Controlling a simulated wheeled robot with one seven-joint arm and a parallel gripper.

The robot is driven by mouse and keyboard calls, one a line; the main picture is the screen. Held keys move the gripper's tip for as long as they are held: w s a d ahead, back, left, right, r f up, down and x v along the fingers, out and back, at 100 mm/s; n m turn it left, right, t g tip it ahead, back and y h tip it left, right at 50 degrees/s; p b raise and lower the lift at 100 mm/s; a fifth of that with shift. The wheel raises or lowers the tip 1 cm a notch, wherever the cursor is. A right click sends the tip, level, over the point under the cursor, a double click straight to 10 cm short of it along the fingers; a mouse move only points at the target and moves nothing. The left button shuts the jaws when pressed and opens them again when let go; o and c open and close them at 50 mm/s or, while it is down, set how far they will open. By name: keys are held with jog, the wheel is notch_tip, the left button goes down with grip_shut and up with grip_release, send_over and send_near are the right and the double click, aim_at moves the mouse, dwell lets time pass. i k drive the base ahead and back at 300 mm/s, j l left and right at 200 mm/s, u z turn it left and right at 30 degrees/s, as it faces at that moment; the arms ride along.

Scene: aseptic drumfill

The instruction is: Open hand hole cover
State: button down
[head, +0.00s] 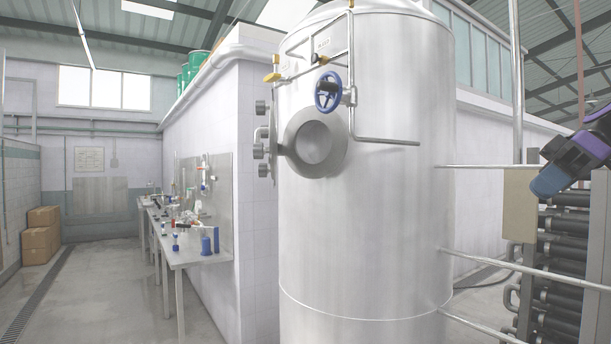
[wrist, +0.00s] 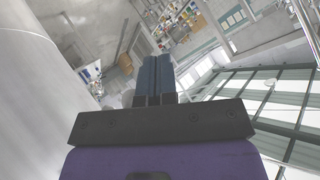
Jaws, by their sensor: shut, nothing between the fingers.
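The hand hole (head: 313,142) is a round, thick-rimmed port on the upper front of the big steel tank (head: 365,230). Its grey recessed inside shows. The cover (head: 273,143) stands nearly edge-on at the port's left, with several knobs sticking out to the left, and looks swung out from the port. My gripper (head: 545,184) is at the far right in the head view, well apart from the port and cover. In the wrist view my gripper (wrist: 157,62) has its two dark blue fingers together, with nothing between them. The hand hole is not visible there.
A blue handwheel valve (head: 328,92) and bent pipes sit just above and right of the port. Rails (head: 500,166) and a rack of dark cylinders (head: 565,260) stand at right. A lab bench (head: 190,250) runs along the left wall, with open floor beside it.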

aim_at(272, 130)
jog(key=i+j, duration=1.6)
jog(key=j, duration=0.15)
